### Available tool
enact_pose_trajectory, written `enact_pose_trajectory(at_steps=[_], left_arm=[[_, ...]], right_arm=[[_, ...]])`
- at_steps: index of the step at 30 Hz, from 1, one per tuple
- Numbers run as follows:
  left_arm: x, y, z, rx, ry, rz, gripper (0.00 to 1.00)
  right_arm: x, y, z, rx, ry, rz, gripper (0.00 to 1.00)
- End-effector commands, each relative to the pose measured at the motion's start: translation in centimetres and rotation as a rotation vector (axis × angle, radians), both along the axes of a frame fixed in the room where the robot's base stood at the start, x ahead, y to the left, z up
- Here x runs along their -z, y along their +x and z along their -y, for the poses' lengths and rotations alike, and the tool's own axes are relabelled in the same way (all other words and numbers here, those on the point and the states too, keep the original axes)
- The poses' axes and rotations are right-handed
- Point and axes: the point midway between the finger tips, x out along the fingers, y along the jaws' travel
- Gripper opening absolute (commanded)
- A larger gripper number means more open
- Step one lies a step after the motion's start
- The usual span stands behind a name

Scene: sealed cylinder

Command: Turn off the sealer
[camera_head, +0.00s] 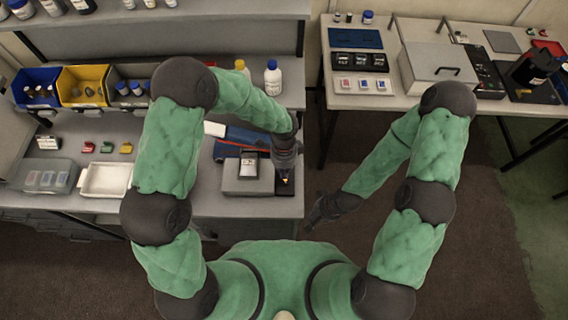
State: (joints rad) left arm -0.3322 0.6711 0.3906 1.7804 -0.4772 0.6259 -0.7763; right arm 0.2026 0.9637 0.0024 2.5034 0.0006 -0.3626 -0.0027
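My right gripper (318,216) hangs low over the floor, right of the bench, apart from everything. Its fingers are too dark and small to read.
A white-blue bottle (272,78) stands at the back; blue (37,76) and yellow (71,78) bins and a white tray (92,180) are left. The right bench holds a large grey lidded box (433,76). Floor between benches is clear.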

Motion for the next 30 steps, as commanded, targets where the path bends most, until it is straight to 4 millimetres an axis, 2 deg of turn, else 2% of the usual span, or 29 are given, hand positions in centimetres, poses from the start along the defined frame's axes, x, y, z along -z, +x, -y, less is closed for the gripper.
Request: enact_pose_trajectory(at_steps=[1, 6, 12, 26, 30], left_arm=[[1.1, -0.2, 0.0, 0.000, 0.002, -0.004, 0.00], [3.8, -0.7, 0.0, 0.001, 0.001, -0.003, 0.00], [5.7, -0.9, 0.0, 0.000, 0.000, -0.001, 0.00], [6.2, -1.0, 0.0, 0.000, 0.000, 0.000, 0.00], [6.7, -1.1, 0.0, 0.000, 0.000, 0.000, 0.00]], right_arm=[[0.1, 0.0, 0.0, 0.000, 0.000, 0.000, 0.00], [0.1, 0.0, 0.0, 0.000, 0.000, 0.000, 0.00], [0.2, 0.0, 0.0, 0.000, 0.000, 0.000, 0.00], [0.2, 0.0, 0.0, 0.000, 0.000, 0.000, 0.00], [0.7, 0.0, 0.0, 0.000, 0.000, 0.000, 0.00]])
